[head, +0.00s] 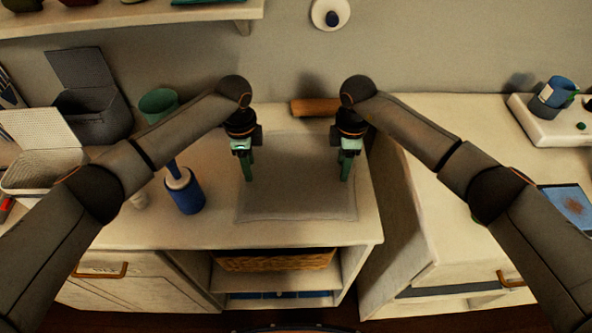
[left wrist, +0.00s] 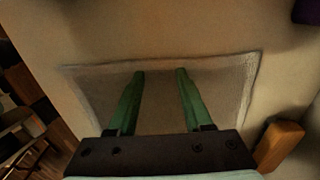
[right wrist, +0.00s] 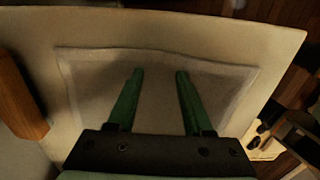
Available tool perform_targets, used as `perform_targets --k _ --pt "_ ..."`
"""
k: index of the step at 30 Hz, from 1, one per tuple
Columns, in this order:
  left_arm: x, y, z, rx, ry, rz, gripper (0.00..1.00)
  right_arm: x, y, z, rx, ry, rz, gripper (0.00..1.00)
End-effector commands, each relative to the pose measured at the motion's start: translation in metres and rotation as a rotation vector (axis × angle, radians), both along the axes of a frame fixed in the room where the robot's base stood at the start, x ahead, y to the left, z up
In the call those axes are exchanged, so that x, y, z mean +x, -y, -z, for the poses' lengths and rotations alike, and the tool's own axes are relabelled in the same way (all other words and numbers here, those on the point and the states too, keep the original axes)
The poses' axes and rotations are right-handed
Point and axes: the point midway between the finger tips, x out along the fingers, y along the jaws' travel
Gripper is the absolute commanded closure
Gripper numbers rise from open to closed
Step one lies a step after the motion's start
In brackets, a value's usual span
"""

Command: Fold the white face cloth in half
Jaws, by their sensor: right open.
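The white face cloth (head: 298,200) looks greyish and lies flat, spread as a rough rectangle on a pale counter top. It also shows in the left wrist view (left wrist: 160,105) and the right wrist view (right wrist: 160,105). My left gripper (head: 249,179) points down over the cloth's left part, its fingers apart and empty. My right gripper (head: 345,179) points down over the cloth's right part, also open and empty. In both wrist views the fingers lie over the cloth with a gap between them. I cannot tell whether the fingertips touch the cloth.
A brown block (head: 313,107) lies behind the cloth. A blue bottle-like item (head: 186,192) and a green cup (head: 158,103) stand to the left. The counter's front edge (head: 300,242) is close in front of the cloth. A gap separates this counter from the right one (head: 450,115).

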Motion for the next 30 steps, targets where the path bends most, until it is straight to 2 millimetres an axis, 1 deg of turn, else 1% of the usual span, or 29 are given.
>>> perform_targets --k 2,25,30 --pt "-0.0007 -0.0004 0.0014 0.001 -0.002 0.0 0.56 -0.0009 0.0004 0.0018 -0.002 -0.003 0.0 0.56" --pt "-0.0009 -0.0008 0.0019 0.002 -0.003 -0.001 0.99 -0.0016 0.001 0.003 -0.003 -0.005 0.001 0.99" --pt "-0.0009 -0.0009 0.002 0.002 -0.003 -0.001 1.0 -0.0016 0.0011 0.0032 -0.004 -0.005 0.001 1.0"
